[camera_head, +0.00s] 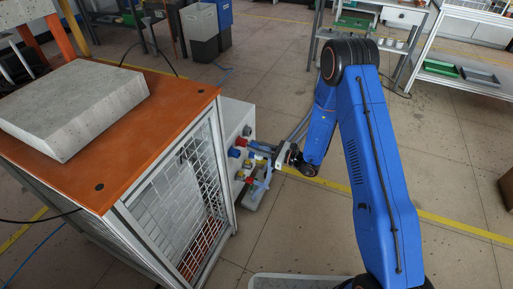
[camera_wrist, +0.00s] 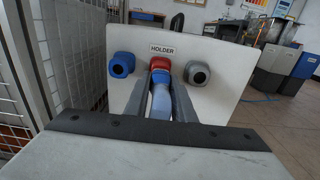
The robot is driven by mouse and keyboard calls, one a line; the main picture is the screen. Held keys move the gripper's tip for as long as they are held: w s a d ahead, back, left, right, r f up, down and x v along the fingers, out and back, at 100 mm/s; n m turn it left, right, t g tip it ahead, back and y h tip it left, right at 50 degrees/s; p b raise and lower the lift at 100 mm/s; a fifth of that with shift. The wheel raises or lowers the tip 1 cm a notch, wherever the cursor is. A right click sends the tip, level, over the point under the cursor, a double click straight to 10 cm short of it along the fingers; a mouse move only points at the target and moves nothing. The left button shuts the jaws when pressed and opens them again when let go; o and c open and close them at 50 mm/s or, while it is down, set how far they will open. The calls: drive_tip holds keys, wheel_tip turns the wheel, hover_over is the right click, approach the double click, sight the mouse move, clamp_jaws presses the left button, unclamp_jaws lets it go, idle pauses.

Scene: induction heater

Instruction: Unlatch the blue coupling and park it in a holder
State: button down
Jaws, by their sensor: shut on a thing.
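My gripper (camera_wrist: 160,88) is shut on a blue coupling (camera_wrist: 161,99) with a paler blue tail toward me. In the wrist view the coupling lines up with the red socket (camera_wrist: 160,64) under the HOLDER label; whether it is seated there or only in front of it I cannot tell. A blue socket (camera_wrist: 121,65) is to the left and a grey socket (camera_wrist: 197,73) to the right, both apart from my fingers. In the head view my gripper (camera_head: 277,155) is close to the panel's front, and a blue fitting (camera_head: 234,153) shows on the panel.
The light panel (camera_head: 236,113) is on the end of a caged cabinet with an orange top (camera_head: 115,140) and a grey slab (camera_head: 75,105). A grey bin (camera_head: 300,281) stands on the floor at the bottom. Shelving (camera_head: 470,75) is at the far right.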

drive_tip(key=shift+w+a, duration=0.15)
drive_tip(key=shift+a, duration=0.25)
drive_tip(key=c, duration=1.4)
unclamp_jaws()
drive_tip(key=shift+c, duration=0.2)
drive_tip(key=shift+d, duration=0.1)
drive_tip(key=v, duration=1.7)
drive_tip(key=s+r+n+g+h, duration=0.5)
drive_tip(key=s+r+n+g, duration=0.7)
drive_tip(key=s+r, duration=0.85)
drive_tip(key=s+d+r+n+t+h, duration=0.5)
drive_tip(key=s+d+r+h, duration=0.1)
drive_tip(key=d, duration=0.3)
drive_tip(key=s+d+r+n+t+h, duration=0.5)
drive_tip(key=s+d, duration=0.3)
drive_tip(key=d, duration=0.2)
drive_tip(key=shift+s+r+t+h, duration=0.3)
drive_tip(key=shift+r+h, duration=0.2)
drive_tip(key=shift+r, duration=0.4)
